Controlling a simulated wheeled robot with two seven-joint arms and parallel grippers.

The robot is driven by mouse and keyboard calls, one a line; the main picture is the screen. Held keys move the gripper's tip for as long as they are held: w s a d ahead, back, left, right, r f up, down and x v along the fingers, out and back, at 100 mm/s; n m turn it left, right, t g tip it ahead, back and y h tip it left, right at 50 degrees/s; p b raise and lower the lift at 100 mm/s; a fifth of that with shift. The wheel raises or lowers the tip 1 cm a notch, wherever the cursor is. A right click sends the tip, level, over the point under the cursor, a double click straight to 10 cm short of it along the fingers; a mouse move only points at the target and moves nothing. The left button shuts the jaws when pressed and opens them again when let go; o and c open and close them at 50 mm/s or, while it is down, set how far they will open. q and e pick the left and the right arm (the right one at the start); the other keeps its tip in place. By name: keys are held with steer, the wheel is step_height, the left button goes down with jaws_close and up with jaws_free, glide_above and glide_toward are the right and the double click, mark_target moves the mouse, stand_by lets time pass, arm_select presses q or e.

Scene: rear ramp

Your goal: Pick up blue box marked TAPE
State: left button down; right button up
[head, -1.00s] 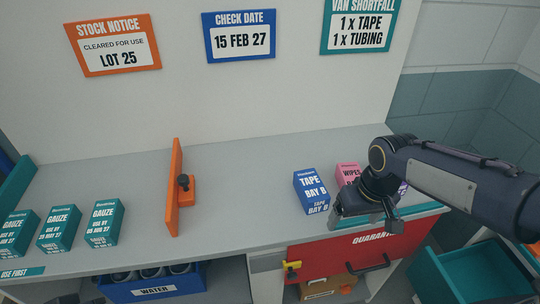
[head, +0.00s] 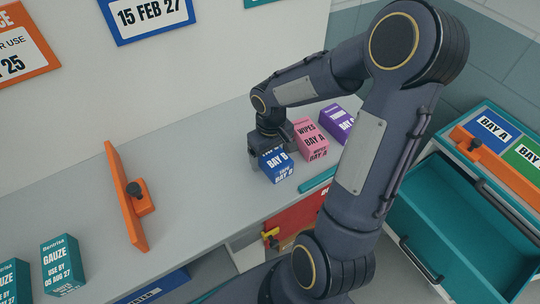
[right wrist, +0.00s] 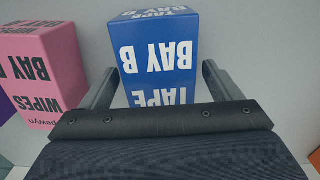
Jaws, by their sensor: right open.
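The blue box marked TAPE, BAY B (head: 278,166) stands on the grey counter, left of a pink box. In the right wrist view the blue box (right wrist: 160,56) stands between the two open fingers, with its lettering upside down. My right gripper (head: 268,150) is above and around the box in the head view, hiding part of its top. In the right wrist view the right gripper (right wrist: 160,92) has a finger on each side, with gaps visible beside the box. My left gripper is not in view.
A pink WIPES box (head: 310,142) stands close beside the blue one, and a purple box (head: 336,122) is beyond it. An orange upright divider (head: 124,197) and teal GAUZE boxes (head: 62,265) are to the left. An open teal drawer (head: 450,225) is at right.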

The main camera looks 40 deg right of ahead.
steer(key=shift+f, duration=0.6)
steer(key=c, duration=1.2)
steer(key=shift+r, duration=0.1)
